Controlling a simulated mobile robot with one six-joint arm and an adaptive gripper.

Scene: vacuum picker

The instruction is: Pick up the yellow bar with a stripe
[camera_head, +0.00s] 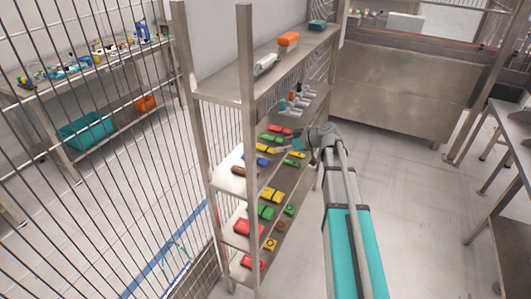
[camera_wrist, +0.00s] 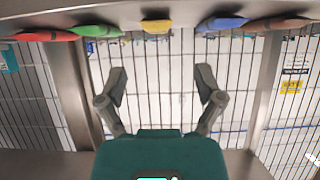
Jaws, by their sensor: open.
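A yellow bar (camera_head: 265,148) lies in a row of coloured bars on the middle shelf in the head view. It also shows end-on at the top centre of the wrist view (camera_wrist: 156,26); I cannot make out a stripe. Other yellow pieces lie at the front of that shelf (camera_head: 298,154) and on lower shelves (camera_head: 272,194). My gripper (camera_wrist: 162,82) is open and empty, its two fingers spread wide. In the wrist view the yellow bar is beyond the fingertips and higher in the picture, roughly centred between them. In the head view my gripper is at the shelf's right side, partly hidden by its wrist.
Beside the yellow bar are green (camera_wrist: 96,30) and blue (camera_wrist: 220,24) bars, with red (camera_wrist: 45,35) and brown (camera_wrist: 280,24) farther out. Metal posts (camera_head: 246,110) and a wire mesh bound the rack. Floor (camera_head: 400,190) to the right is clear.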

